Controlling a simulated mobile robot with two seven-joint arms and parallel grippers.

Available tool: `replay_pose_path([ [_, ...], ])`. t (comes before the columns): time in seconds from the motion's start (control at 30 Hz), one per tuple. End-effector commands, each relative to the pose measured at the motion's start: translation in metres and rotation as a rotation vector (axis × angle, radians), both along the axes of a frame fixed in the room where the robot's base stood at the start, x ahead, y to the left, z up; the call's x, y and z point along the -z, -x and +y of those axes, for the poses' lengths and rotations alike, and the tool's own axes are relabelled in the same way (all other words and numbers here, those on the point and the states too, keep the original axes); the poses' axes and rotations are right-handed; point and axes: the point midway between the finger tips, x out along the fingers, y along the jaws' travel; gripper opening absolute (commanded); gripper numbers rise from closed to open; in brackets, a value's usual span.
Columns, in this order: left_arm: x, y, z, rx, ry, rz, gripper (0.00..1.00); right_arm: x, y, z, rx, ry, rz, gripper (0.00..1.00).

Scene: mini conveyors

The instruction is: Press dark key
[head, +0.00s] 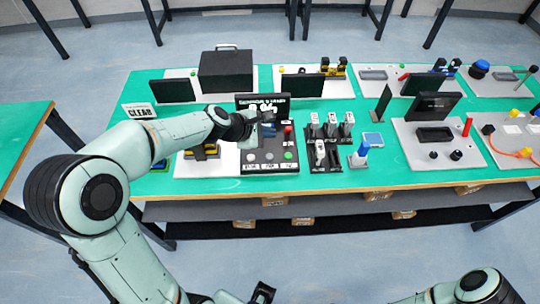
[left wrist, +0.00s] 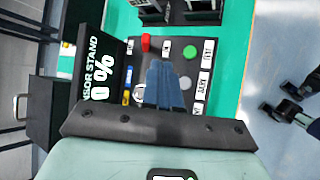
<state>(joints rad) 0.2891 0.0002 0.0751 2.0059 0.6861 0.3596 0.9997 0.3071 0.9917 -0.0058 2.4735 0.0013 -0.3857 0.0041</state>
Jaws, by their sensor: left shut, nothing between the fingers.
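The sensor stand, a dark panel (head: 271,168) with an upright display, stands near the table's front edge. Its front row holds a pale key at left, a grey key (left wrist: 185,83) in the middle and a green key (left wrist: 190,52). The middle label, which appears to read DARK (left wrist: 202,84), lies beside the grey key. My left gripper (head: 268,118) is shut and empty above the panel. In the left wrist view its blue-grey fingertips (left wrist: 164,70) lie beside the grey key in the picture; contact cannot be told.
A red knob (left wrist: 146,42) stands on the same panel. A rack with several upright modules (head: 331,130) is to its right, then a blue-topped post (head: 363,149). A black box (head: 226,71) stands behind. Bare green tabletop (head: 210,187) runs along the front edge.

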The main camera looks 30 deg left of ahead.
Motion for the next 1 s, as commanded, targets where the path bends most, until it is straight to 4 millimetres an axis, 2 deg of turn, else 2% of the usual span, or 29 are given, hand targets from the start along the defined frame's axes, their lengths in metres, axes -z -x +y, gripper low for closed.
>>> replay_pose_path([
  [0.4, 0.055, 0.001, 0.000, 0.001, 0.000, 0.002, 0.00, 0.054, 0.017, 0.000, 0.001, 0.000, 0.019, 0.43],
  [0.6, 0.078, 0.000, 0.000, -0.001, 0.000, 0.002, 0.00, 0.073, 0.013, 0.000, 0.006, 0.004, -0.003, 0.43],
  [0.73, 0.084, 0.000, 0.000, -0.001, 0.001, 0.000, 0.00, 0.077, 0.009, -0.001, 0.009, 0.007, -0.017, 0.43],
  [1.0, 0.083, 0.000, 0.000, -0.001, 0.000, -0.001, 0.00, 0.076, 0.008, 0.000, 0.009, 0.006, -0.019, 0.43],
])
